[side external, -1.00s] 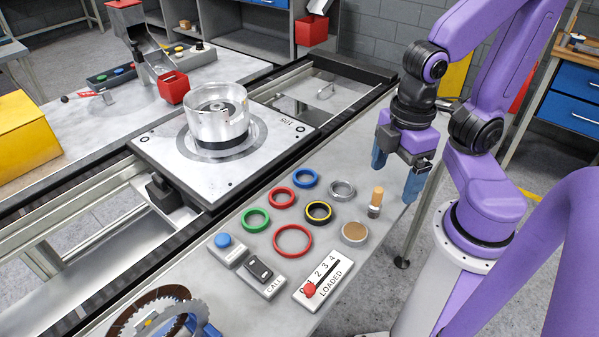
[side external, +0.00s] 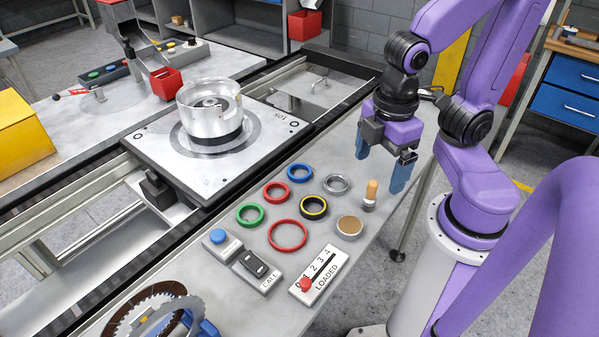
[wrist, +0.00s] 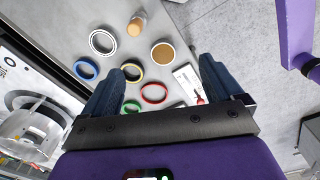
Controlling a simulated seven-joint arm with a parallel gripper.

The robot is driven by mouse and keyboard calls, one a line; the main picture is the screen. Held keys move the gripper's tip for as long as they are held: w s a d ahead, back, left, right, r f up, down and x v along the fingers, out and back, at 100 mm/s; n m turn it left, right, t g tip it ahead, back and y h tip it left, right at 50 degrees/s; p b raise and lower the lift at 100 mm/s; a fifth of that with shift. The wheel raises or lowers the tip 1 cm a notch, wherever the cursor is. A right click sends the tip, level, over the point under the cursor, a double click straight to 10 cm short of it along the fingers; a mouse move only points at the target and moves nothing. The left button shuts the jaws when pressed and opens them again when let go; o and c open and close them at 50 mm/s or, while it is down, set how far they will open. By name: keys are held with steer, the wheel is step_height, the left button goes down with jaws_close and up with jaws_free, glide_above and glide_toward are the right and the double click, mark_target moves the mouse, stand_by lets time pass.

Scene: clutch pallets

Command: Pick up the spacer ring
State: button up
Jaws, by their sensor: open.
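A plain silver ring (side external: 336,183), which looks like the spacer ring, lies flat on the grey bench at the far right of a group of rings. It also shows in the wrist view (wrist: 102,42), left of centre near the top. My gripper (side external: 382,164) is open and empty, with its blue fingers pointing down above the bench's right side. It is to the right of the silver ring and apart from it. In the wrist view, my gripper's fingers (wrist: 160,82) stand wide apart.
Blue (side external: 299,172), black-yellow (side external: 313,207), green (side external: 250,215) and two red rings lie near. A wooden-handled stamp (side external: 370,195) and a tan-topped round piece (side external: 349,227) stand close by.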

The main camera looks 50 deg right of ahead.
steer(key=w+a+r+n+t+h, duration=0.15)
steer(key=w+n, duration=0.25)
steer(key=w, duration=0.5)
steer(key=w+a+n+g+h, duration=0.1)
steer(key=w+a+n+h, duration=0.25)
steer(key=w, duration=0.45)
glide_toward(300, 174)
steer(key=shift+n+t+y, duration=0.25)
steer(key=shift+n+y, duration=0.1)
steer(key=shift+y, duration=0.05)
steer(key=shift+s+d+x, duration=0.15)
steer(key=shift+x, duration=1.4)
steer(key=shift+s+d+x, duration=0.15)
steer(key=shift+x, duration=1.4)
steer(key=shift+w, duration=0.1)
steer(key=c, duration=1.1)
